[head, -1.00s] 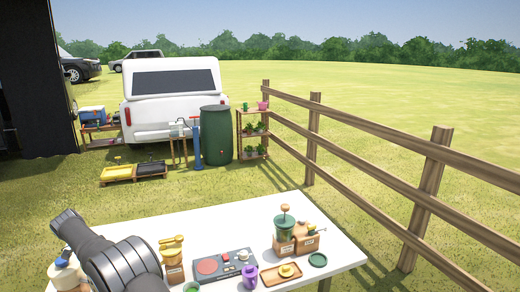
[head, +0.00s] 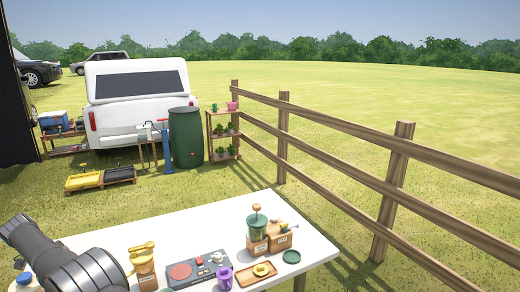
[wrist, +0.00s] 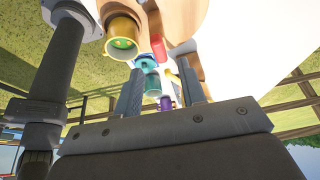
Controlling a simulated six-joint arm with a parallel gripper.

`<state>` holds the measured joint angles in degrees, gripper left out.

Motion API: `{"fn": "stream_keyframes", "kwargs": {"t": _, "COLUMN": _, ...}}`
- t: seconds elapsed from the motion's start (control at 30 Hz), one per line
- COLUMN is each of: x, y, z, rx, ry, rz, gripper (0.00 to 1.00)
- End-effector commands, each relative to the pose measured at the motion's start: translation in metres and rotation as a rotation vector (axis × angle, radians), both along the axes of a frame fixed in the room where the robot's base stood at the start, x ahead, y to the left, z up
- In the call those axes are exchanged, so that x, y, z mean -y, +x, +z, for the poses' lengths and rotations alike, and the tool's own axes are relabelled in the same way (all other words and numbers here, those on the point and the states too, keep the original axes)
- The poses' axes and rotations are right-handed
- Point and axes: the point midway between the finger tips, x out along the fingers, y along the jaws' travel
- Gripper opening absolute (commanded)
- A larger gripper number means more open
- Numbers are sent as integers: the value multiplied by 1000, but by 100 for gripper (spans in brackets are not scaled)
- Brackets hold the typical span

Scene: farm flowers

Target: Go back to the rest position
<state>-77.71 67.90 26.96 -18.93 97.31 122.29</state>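My gripper (wrist: 163,92) shows in the wrist view with its two fingers spread apart. It is open, and nothing is clasped between the fingers. Behind the gap I see a teal item (wrist: 150,80) and a purple item (wrist: 165,103), with the table seen tilted. In the head view my arm lies over the left side of the white table (head: 225,222), and the gripper's fingertips are not visible there.
On the table stand a yellow-topped grinder (head: 143,265), a hot-plate unit (head: 197,270), a purple jug (head: 225,277), a wooden tray (head: 243,281), a green grinder (head: 257,230) and a green saucer (head: 291,257). A wooden fence (head: 395,185) runs along the right.

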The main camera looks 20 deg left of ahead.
Motion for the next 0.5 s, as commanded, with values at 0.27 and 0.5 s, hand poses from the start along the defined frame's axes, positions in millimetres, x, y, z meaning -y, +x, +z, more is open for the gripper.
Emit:
{"fn": "stream_keyframes", "kwargs": {"t": 0.27, "x": -13, "y": -12, "z": 41, "rx": 0, "ry": 1, "rz": 0, "gripper": 37}}
{"fn": "stream_keyframes", "kwargs": {"t": 0.5, "x": -19, "y": -19, "z": 63, "rx": 0, "ry": 0, "rz": 1, "gripper": 37}}
